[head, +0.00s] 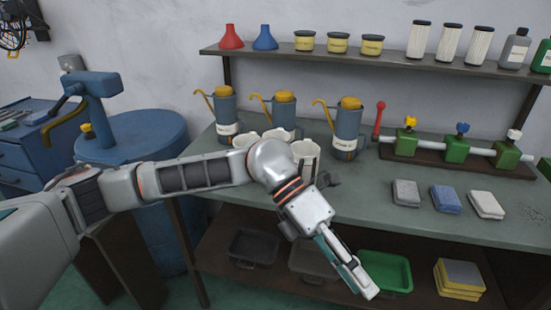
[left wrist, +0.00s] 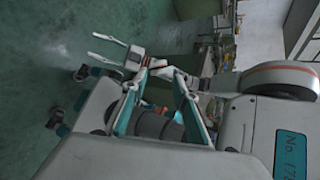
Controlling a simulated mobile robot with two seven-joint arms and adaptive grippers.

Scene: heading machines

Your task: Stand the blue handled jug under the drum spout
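A blue drum (head: 150,140) stands at the left with a blue pump head (head: 95,85) on top; a curved spout (head: 60,125) hangs at its left side. White jugs stand on the bench behind my arm, one at the left (head: 245,139) and one at the right (head: 305,155); my arm hides parts of them, and I cannot tell their handle colours. My left gripper (head: 362,284) is in front of the bench edge, pointing down and right, with nothing seen in it. Its fingers (left wrist: 162,70) are apart in the left wrist view. My right gripper (left wrist: 94,46) shows there with prongs apart.
Three blue cans with yellow lids, such as the right one (head: 346,135), stand along the back of the bench (head: 350,185). A green valve manifold (head: 455,150) and several blocks are at the right. Trays, including a green one (head: 386,270), sit on the lower shelf.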

